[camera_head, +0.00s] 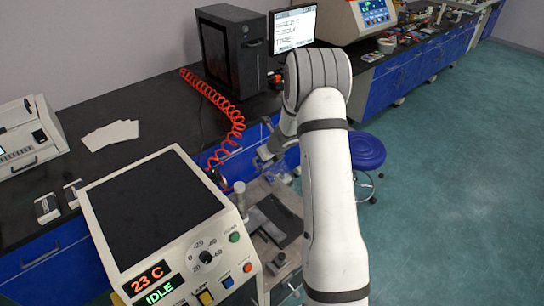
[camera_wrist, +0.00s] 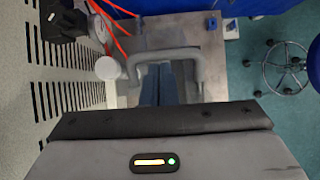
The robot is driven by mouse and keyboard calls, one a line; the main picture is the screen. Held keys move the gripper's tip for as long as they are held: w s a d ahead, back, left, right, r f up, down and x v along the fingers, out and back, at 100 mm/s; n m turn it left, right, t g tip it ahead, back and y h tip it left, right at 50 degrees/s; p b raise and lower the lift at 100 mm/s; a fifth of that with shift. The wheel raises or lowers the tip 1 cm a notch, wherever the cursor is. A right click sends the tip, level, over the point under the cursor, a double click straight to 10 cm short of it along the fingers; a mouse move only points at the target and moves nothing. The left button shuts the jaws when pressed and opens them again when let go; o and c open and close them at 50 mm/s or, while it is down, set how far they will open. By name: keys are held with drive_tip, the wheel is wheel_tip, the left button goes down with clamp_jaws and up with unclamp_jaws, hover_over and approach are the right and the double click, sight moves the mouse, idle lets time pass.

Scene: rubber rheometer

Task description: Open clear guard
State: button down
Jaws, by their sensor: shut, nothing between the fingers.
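A grey U-shaped handle (camera_wrist: 165,54) shows in the wrist view, just beyond my fingertips; it looks like the clear guard's handle. The guard's transparent panel is hard to make out. My gripper (camera_wrist: 162,68) is shut and empty, its two dark blue fingers together between the handle's two arms. The tips are close to the crossbar; I cannot tell whether they touch it. In the head view, my gripper (camera_head: 264,158) is at the machine's far side, partly hidden by my arm. The rheometer (camera_head: 155,215) has a black top and its display reads 23 C and IDLE.
A coiled orange hose (camera_head: 222,105) runs along the black bench close to my gripper. A black computer tower (camera_head: 232,50) and a monitor (camera_head: 292,28) stand behind. A blue stool (camera_head: 362,150) stands at the right. White papers (camera_head: 110,134) lie on the bench at left.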

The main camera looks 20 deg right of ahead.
drive_tip(key=w+a+r+p, duration=0.2)
drive_tip(key=w+a, duration=0.1)
drive_tip(key=w, duration=0.4)
drive_tip(key=w+a+r+g+p, duration=0.1)
drive_tip(key=w+a+p, duration=0.2)
drive_tip(key=w, duration=0.5)
drive_tip(key=shift+a+r, duration=0.15)
drive_tip(key=shift+r, duration=0.25)
drive_tip(key=shift+w, duration=0.2)
drive_tip(key=shift+r, duration=0.15)
